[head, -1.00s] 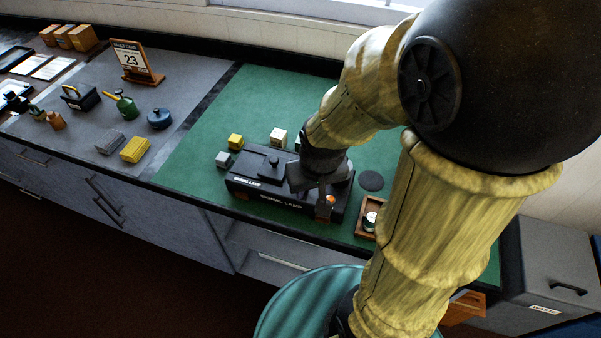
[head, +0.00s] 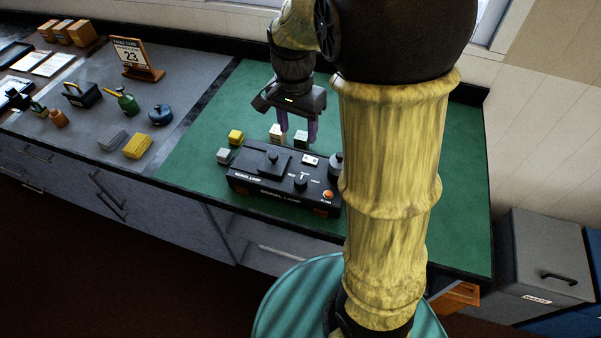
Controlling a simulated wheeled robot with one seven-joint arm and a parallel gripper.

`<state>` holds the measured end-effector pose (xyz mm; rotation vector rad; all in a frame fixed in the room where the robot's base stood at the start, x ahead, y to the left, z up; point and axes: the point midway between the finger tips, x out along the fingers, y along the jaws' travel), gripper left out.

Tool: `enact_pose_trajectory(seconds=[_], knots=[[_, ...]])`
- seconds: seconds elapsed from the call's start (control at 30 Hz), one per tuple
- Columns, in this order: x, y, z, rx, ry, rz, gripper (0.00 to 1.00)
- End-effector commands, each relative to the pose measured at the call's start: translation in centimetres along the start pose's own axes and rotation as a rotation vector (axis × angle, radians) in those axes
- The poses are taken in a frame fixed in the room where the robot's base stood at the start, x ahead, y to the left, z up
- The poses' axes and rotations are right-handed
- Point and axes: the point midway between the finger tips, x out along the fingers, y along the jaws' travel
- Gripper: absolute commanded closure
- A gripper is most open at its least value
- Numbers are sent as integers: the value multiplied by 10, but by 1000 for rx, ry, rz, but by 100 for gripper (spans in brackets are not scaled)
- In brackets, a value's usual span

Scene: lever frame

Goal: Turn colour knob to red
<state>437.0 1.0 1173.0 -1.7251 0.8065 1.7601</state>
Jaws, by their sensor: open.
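A black signal lamp box (head: 260,190) sits near the front edge of the green mat. On its top are a square raised part with a small knob (head: 272,156) at the left, a small black round knob (head: 300,184) with tiny markings around it, and an orange button (head: 328,194) at the front right corner. I cannot read the markings or tell which knob is for colour. My gripper (head: 298,136) is open and empty, its fingers pointing down above the back of the box, apart from it.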

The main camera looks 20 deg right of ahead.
Motion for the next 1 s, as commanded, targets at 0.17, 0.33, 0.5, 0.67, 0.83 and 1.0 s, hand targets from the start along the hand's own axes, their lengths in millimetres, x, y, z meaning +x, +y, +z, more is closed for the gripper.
enact_pose_trajectory(seconds=[0.17, 0.33, 0.5, 0.67, 0.83, 1.0], knots=[[1, 0, 0, -2, 0, 0, 47], [8, 1, 0, -2, -1, 1, 47], [30, 1, 1, -4, -2, 3, 47], [58, 0, 2, -7, -3, 4, 47], [88, 0, 2, -9, -2, 4, 47], [118, 0, 2, -7, -3, 4, 47]])
